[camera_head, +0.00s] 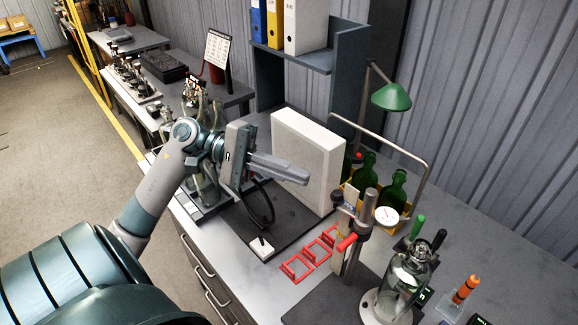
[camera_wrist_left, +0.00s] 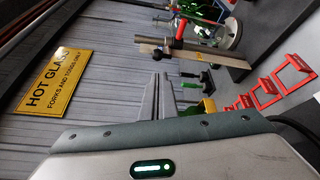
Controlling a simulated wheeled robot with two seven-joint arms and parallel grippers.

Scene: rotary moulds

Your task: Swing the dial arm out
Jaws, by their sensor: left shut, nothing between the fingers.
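The dial arm's white round dial (camera_head: 386,215) faces up on the right side of a grey metal post (camera_head: 359,236) at the bench's front right. A red grip (camera_head: 347,242) sticks out of the post on the left. In the left wrist view the post (camera_wrist_left: 207,53) lies sideways, with the red part near its end. My left gripper (camera_head: 303,178) is shut and empty, up and left of the post, in front of a white panel. Its closed fingers also show in the left wrist view (camera_wrist_left: 158,82). The fingers touch nothing that I can see. My right gripper is out of view.
A glass vessel (camera_head: 405,277) stands right of the post. Green bottles (camera_head: 393,190) stand behind it under a bent metal rail. A white panel (camera_head: 306,160) rises behind my fingers. Red frames (camera_head: 298,266) lie left of the post.

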